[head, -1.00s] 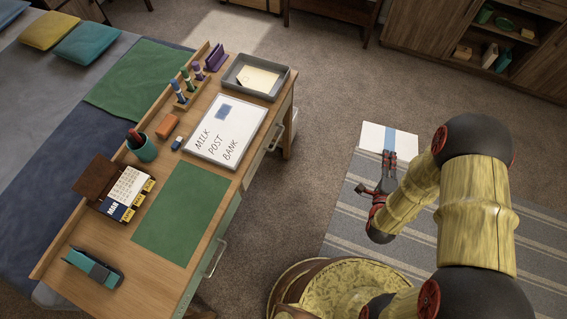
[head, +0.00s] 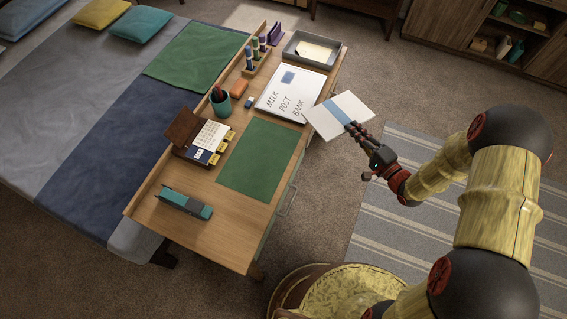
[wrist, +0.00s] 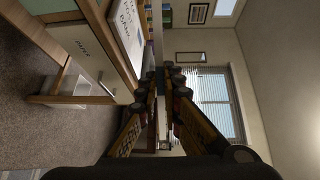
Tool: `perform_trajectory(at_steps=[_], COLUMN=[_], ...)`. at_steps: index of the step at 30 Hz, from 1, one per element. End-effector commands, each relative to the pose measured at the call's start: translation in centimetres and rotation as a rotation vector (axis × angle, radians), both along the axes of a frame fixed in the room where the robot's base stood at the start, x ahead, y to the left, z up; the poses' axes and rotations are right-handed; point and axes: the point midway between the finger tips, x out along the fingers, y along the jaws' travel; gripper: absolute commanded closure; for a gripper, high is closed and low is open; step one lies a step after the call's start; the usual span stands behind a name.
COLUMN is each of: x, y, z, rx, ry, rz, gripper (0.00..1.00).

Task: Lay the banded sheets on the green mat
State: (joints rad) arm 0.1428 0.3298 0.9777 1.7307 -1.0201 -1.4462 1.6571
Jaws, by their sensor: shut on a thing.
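The banded sheets (head: 323,122) are a flat white stack with a blue band across the middle. My gripper (head: 354,127) is shut on their near edge at the band and holds them off the floor, by the desk's right edge. In the head view their left corner overlaps the whiteboard's lower right corner; I cannot tell the height gap. In the wrist view the sheets (wrist: 158,42) show nearly edge-on as a thin strip beyond my fingers (wrist: 160,80). The green mat (head: 262,155) lies bare on the desktop, left of and nearer than the sheets.
A green cloth (head: 196,55) lies on the bed. Striped rug (head: 400,255) covers the floor at right.

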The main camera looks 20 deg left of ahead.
Motion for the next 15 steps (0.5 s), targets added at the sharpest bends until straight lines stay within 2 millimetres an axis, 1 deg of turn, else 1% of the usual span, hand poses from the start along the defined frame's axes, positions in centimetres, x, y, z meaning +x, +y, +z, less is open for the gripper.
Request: perform_trajectory(at_steps=[2, 6, 12, 15], x=[-0.6, -2.7, -5.5, -6.3], y=[0.7, 1.3, 0.7, 0.4], z=[0.9, 1.5, 1.4, 1.3], rx=[0.014, 0.044, 0.075, 0.084], ry=[-0.014, -0.025, -0.032, -0.034], rz=[0.120, 0.331, 0.545, 0.600], gripper=[1.00, 1.00, 1.00, 1.00])
